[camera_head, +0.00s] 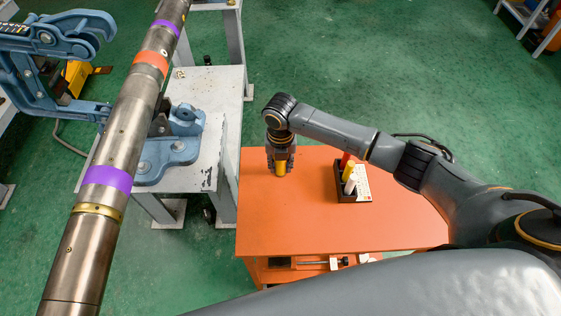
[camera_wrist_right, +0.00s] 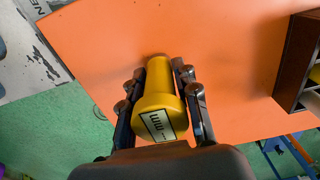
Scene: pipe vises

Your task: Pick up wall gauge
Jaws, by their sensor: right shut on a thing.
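The wall gauge is a yellow cylinder with a wider end that bears a white "mm" label. It shows large in the right wrist view (camera_wrist_right: 160,92) and small in the head view (camera_head: 281,168). My right gripper (camera_wrist_right: 162,85) is shut on it, with a dark finger on each side. In the head view my right gripper (camera_head: 280,162) is over the left part of the orange table (camera_head: 300,215). I cannot tell whether the gauge touches the tabletop. My left gripper is not in view.
A dark holder (camera_head: 353,197) with red, yellow and white items stands on the table to the gripper's right. A long steel pipe (camera_head: 122,140) with purple and orange bands lies across blue vises (camera_head: 172,150) at left. The table's front is clear.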

